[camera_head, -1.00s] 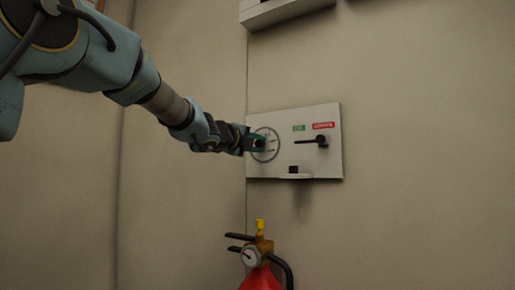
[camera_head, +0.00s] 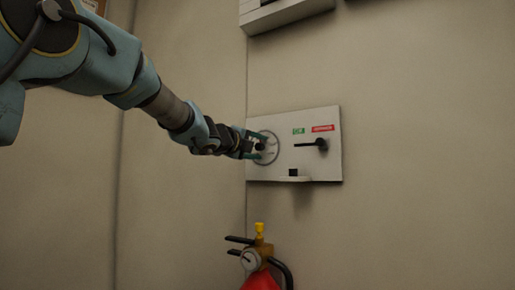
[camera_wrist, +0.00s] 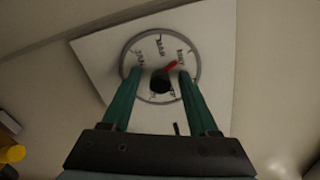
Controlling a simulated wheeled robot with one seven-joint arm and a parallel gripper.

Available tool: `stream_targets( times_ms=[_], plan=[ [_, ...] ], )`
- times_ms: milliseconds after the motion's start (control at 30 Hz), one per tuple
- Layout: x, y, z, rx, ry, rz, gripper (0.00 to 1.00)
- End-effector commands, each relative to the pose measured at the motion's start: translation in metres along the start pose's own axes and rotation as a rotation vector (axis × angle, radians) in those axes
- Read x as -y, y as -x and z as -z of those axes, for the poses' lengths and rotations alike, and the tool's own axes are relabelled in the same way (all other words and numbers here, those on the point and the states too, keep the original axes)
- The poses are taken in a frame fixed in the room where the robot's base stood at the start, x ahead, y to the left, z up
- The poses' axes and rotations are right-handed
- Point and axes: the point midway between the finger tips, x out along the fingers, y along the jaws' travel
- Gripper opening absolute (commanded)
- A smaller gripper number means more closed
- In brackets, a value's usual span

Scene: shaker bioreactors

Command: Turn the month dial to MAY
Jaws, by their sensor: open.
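The month dial (camera_wrist: 151,100) is a round grey-rimmed disc on a white wall panel, and it also shows in the head view (camera_head: 272,154). A black knob (camera_wrist: 160,82) stands at its middle, with a red pointer (camera_wrist: 172,65) aimed up and right in the wrist view, toward one of the month labels. The labels are too blurred to read surely. My gripper (camera_wrist: 158,74) is open, with its teal fingers on either side of the knob; it also shows in the head view (camera_head: 261,146). I cannot tell whether either finger touches the knob.
The panel (camera_head: 325,168) also carries a black lever (camera_head: 319,145), a green label, a red label and a small black part below. A red fire extinguisher (camera_head: 262,280) stands below the panel. A wall box (camera_head: 285,12) hangs above.

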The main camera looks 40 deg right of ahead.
Motion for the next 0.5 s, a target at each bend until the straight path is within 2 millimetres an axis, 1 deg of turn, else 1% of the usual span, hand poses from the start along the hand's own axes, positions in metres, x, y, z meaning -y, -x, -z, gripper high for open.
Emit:
stream_targets(
  times_ms=[67, 167, 267, 500],
  plan=[
    [0.000, 0.002, 0.000, 0.001, 0.000, 0.000, 0.60],
    [0.001, 0.009, -0.001, 0.001, 0.000, 0.001, 0.60],
    [0.000, 0.025, 0.000, 0.002, 0.000, 0.001, 0.60],
    [0.001, 0.073, -0.001, 0.002, 0.000, 0.001, 0.60]
  ],
)
